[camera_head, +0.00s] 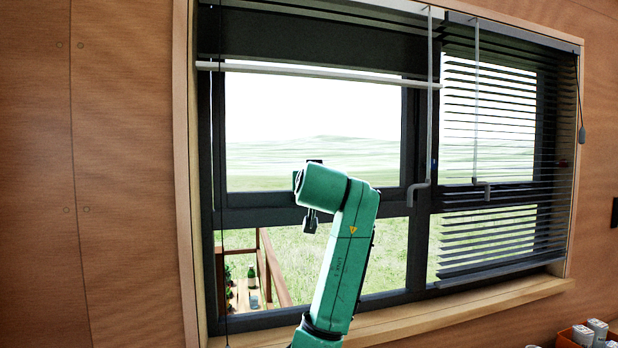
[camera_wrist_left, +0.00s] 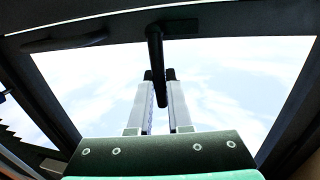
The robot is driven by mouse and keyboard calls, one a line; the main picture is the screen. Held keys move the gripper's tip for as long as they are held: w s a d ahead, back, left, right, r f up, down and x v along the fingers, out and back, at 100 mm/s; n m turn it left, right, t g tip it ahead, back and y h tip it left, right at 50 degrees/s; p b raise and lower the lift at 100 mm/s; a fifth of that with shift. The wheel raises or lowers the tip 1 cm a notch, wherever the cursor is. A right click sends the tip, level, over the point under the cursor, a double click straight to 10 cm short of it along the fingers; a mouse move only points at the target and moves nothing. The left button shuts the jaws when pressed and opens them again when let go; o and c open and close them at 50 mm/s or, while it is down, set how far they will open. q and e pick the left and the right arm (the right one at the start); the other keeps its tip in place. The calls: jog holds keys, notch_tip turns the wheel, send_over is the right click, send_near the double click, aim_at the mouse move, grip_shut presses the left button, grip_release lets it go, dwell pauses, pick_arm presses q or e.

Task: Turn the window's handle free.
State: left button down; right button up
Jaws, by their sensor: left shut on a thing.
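The window (camera_head: 312,190) has a dark frame, and its lower sash is closed as far as I can see. In the left wrist view the black window handle (camera_wrist_left: 156,48) sticks out from a dark frame bar, its grip running down between my fingers. My left gripper (camera_wrist_left: 159,78) is shut on this handle, one pale finger on each side near the grip's lower end. In the head view my green left arm rises in front of the lower pane; it hides the gripper's jaws and most of the handle. My right gripper is in neither view.
A slatted blind (camera_head: 492,150) covers the right pane; the left blind (camera_head: 310,40) is raised. Blind rods hang near the middle post. A wooden sill (camera_head: 455,312) runs below. An orange box (camera_head: 572,338) with small containers stands at lower right.

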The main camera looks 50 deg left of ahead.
pick_arm(q)
jog(key=c, duration=1.1)
grip_release()
jog(key=shift+d, duration=0.15)
jog(key=b+v, duration=0.6)
jog(key=v, duration=0.8)
jog(key=shift+s+d+r, duration=0.1)
jog(key=shift+s+d, duration=0.05)
jog(key=shift+d, duration=0.1)
